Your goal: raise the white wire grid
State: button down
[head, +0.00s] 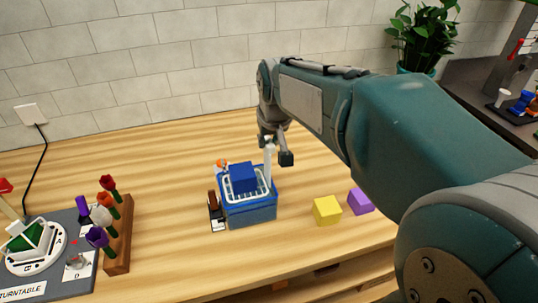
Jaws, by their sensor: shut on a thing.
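The white wire grid (240,198) lies at the top of a blue bin (250,214) in the middle of the table. A blue cube (242,177) sits on the grid. A white upright post (268,171) rises at the grid's right side and looks like its handle. My gripper (271,151) is at the upper part of this post, shut on it. The contact is small and partly hidden by the fingers. I cannot tell whether the grid is clear of the bin's rim.
A yellow cube (327,210) and a purple cube (361,201) lie right of the bin. A wooden rack (118,250) with several flowers and a turntable (34,246) stand at the left. A small dark holder (214,212) stands beside the bin. The table behind is clear.

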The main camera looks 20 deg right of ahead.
jog(key=shift+r, duration=0.3)
jog(key=c, duration=0.9)
grip_release()
jog(key=shift+w, duration=0.1)
jog(key=shift+c, duration=0.2)
jog(key=o, duration=0.4)
jog(key=shift+f, duration=0.1)
jog(key=v, duration=1.2)
jog(key=shift+a, duration=0.1)
jog(key=shift+s, duration=0.2)
